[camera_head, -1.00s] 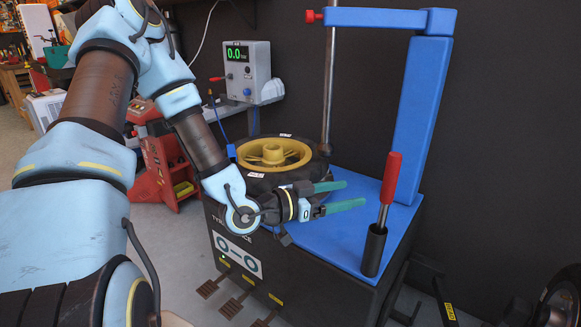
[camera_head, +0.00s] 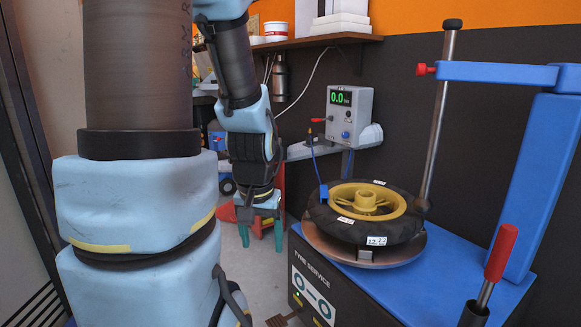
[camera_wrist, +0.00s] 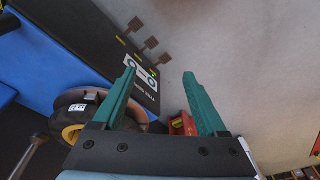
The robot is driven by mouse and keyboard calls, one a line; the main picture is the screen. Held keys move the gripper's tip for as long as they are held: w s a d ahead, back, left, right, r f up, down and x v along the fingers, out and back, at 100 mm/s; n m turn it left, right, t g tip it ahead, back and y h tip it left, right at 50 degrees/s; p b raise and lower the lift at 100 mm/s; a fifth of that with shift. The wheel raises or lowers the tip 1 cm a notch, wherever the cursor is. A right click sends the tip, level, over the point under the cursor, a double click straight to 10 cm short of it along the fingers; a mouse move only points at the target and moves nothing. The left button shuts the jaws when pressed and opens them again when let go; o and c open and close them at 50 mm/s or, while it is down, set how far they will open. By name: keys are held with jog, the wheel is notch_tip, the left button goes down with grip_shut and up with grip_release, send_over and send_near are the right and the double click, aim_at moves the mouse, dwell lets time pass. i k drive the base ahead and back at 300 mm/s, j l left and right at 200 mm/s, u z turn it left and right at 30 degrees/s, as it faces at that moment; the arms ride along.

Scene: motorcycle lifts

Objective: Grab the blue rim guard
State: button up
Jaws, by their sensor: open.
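A small blue piece (camera_head: 323,193), which looks like the rim guard, sits at the left edge of the black tyre (camera_head: 390,232) in the head view. A thin blue line runs up from it toward the gauge box. The tyre has a yellow rim (camera_head: 367,200) and lies flat on the round plate of the tyre machine. My gripper (camera_head: 261,235) hangs with green fingers pointing down, left of the machine and apart from the tyre. It is open and empty in the wrist view (camera_wrist: 159,75). I cannot make out the blue piece there.
The tyre machine (camera_head: 318,290) has a blue top, a blue post (camera_head: 535,185) and a red-handled lever (camera_head: 500,252) at right. The gauge box (camera_head: 349,118) stands behind. A shelf (camera_head: 325,40) hangs above. Pedals (camera_wrist: 151,43) stick out over open grey floor.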

aim_at(324, 191)
jog(key=i+j, duration=0.2)
jog(key=i, duration=0.2)
jog(key=i+j+u, duration=0.1)
jog(key=i, duration=0.25)
jog(key=i+j, duration=0.3)
jog(key=i, duration=0.1)
